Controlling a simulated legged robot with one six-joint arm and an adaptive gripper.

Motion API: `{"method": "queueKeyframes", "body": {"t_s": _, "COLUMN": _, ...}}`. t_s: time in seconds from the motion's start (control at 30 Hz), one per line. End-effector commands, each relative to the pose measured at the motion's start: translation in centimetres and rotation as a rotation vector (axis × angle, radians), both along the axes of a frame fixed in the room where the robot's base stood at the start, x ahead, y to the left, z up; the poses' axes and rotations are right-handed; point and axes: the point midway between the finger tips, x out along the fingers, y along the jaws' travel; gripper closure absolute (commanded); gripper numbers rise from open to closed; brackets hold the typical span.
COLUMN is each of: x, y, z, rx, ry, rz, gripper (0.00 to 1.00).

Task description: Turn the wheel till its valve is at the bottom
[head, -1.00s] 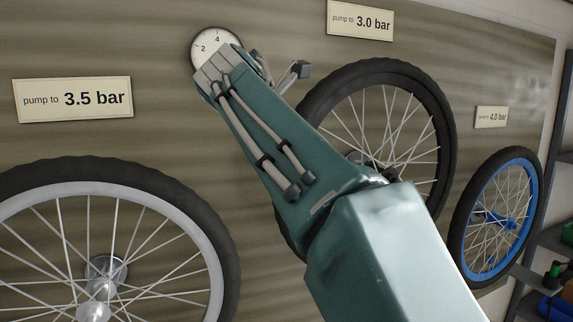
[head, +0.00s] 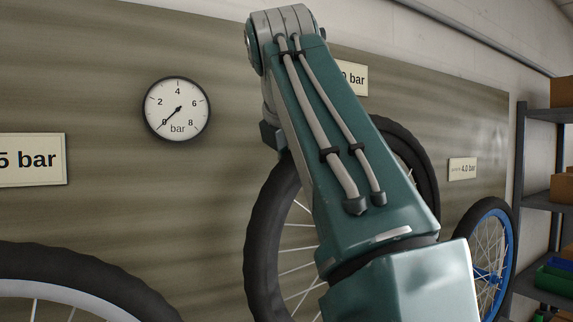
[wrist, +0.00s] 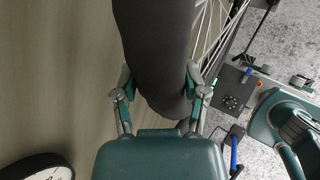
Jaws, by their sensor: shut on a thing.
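The middle wheel (head: 262,240) has a black tyre and thin pale spokes, and hangs in front of the board. My arm hides much of it in the head view. In the wrist view its tyre (wrist: 160,40) runs down between the fingers of my gripper (wrist: 160,82). The gripper is shut on the tyre, with a finger on each side. In the head view my arm mostly hides the gripper at the tyre's upper left. I cannot make out a valve in either view.
A grey-rimmed wheel (head: 70,285) is at lower left and a blue-rimmed wheel (head: 487,265) at right. A round gauge (head: 177,109) on the board (head: 100,60) points near 0. Pressure signs (head: 33,159) hang there too. Shelves (head: 540,200) stand at far right.

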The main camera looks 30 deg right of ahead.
Motion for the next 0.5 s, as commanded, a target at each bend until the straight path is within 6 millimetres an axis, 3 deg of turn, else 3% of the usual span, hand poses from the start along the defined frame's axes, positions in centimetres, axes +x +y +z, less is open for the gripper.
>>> {"method": "queueKeyframes", "body": {"t_s": 0.27, "x": 0.2, "y": -0.05, "z": -0.15, "rx": 0.001, "ry": 0.002, "rz": 0.001, "gripper": 1.0}}
{"method": "queueKeyframes", "body": {"t_s": 0.3, "x": 0.2, "y": -0.05, "z": -0.15, "rx": 0.001, "ry": 0.003, "rz": 0.001, "gripper": 0.3}}
{"method": "queueKeyframes", "body": {"t_s": 0.33, "x": 0.19, "y": -0.05, "z": -0.16, "rx": 0.001, "ry": 0.003, "rz": 0.001, "gripper": 0.16}}
{"method": "queueKeyframes", "body": {"t_s": 0.37, "x": 0.18, "y": -0.05, "z": -0.15, "rx": 0.001, "ry": 0.003, "rz": 0.001, "gripper": 0.09}}
{"method": "queueKeyframes", "body": {"t_s": 0.5, "x": 0.12, "y": 0.03, "z": -0.11, "rx": 0.001, "ry": 0.002, "rz": -0.001, "gripper": 0.09}}
